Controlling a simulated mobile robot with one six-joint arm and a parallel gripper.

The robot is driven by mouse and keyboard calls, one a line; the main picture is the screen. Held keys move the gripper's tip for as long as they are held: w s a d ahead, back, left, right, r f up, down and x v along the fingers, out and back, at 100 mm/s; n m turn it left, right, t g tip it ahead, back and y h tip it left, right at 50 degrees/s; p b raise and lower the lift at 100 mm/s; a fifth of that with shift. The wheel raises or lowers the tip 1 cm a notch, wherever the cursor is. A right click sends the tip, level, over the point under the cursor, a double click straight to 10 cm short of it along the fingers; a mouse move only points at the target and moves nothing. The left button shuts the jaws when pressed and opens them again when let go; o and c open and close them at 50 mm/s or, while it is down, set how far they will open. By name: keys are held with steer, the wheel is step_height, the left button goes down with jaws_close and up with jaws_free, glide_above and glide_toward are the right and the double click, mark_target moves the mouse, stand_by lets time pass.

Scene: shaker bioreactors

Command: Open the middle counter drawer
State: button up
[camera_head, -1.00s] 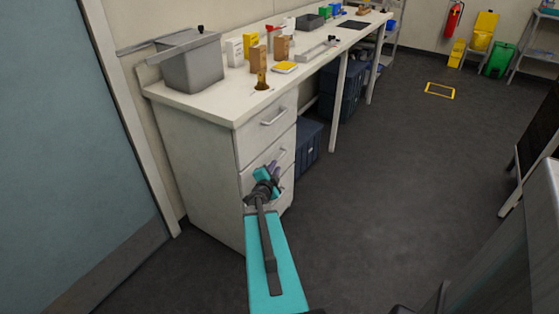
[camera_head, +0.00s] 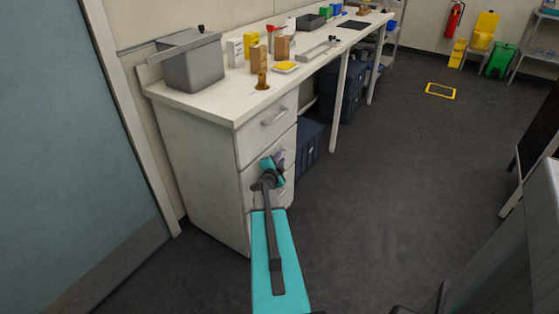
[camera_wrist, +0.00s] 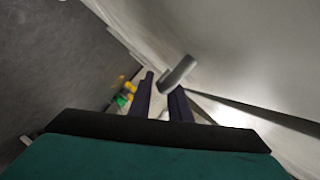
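The middle counter drawer (camera_head: 289,143) is the white front below the top drawer in the counter's end cabinet. It looks closed. My gripper (camera_head: 276,162) is in front of it and hides most of its handle in the head view. In the wrist view, the grey bar handle (camera_wrist: 178,72) stands out from the pale drawer front. My two dark fingers (camera_wrist: 163,83) are apart, and the near end of the handle shows at the gap between their tips. I cannot tell whether either finger touches it.
The top drawer (camera_head: 268,132) above is closed. The white countertop (camera_head: 215,103) carries a grey bin (camera_head: 192,66) and several small boxes. Blue crates (camera_head: 309,146) stand under the counter on the right. The dark floor (camera_head: 390,180) to the right is clear.

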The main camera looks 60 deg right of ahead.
steer(key=shift+d, duration=0.3)
jaws_close()
